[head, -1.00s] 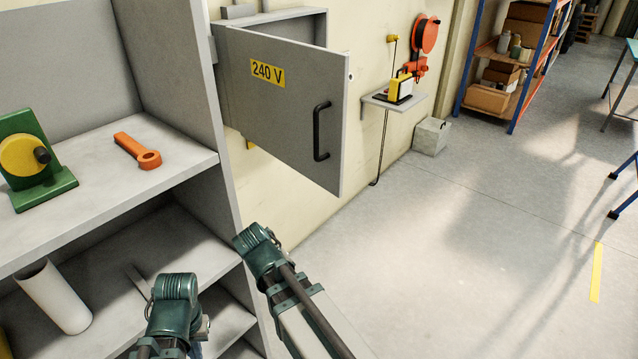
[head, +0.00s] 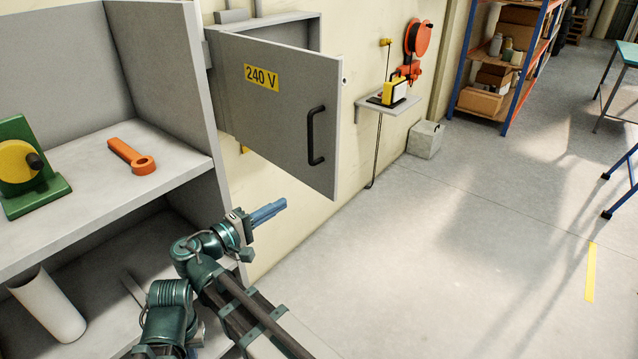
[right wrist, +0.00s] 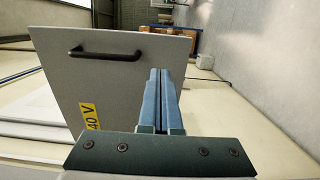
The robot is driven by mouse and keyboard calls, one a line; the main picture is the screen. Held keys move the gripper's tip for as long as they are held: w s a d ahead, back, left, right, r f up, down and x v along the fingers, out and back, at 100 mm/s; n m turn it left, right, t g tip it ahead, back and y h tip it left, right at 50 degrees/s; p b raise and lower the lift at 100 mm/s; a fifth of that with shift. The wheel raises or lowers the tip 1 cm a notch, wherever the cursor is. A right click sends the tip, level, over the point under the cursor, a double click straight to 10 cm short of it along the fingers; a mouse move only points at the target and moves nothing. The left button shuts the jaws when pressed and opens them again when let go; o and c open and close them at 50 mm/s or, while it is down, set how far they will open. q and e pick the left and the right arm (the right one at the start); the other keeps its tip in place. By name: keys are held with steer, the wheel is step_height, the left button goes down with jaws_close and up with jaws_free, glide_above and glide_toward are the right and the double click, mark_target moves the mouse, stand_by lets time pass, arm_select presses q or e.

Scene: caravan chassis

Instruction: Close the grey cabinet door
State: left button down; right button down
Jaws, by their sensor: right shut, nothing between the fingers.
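The grey cabinet door (head: 275,128) stands wide open, swung out from the wall cabinet (head: 308,32). It has a yellow 240 V label (head: 262,77) and a black handle (head: 316,136) near its free edge. My right gripper (head: 270,212) is shut and empty, below the door and apart from it in the head view. In the right wrist view the blue fingers (right wrist: 163,100) are pressed together, and the door (right wrist: 115,75) with its handle (right wrist: 103,54) fills the left and middle. My left gripper is not in view.
A grey shelf unit (head: 180,178) stands at the left, holding an orange wrench-like part (head: 131,156), a green and yellow device (head: 28,168) and a white tube (head: 48,305). A small wall shelf (head: 392,107) and grey box (head: 425,139) are beyond the door.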

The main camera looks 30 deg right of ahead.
mark_target(328, 178)
steer(key=x, duration=1.4)
steer(key=shift+f, duration=0.1)
steer(key=shift+d, duration=0.1)
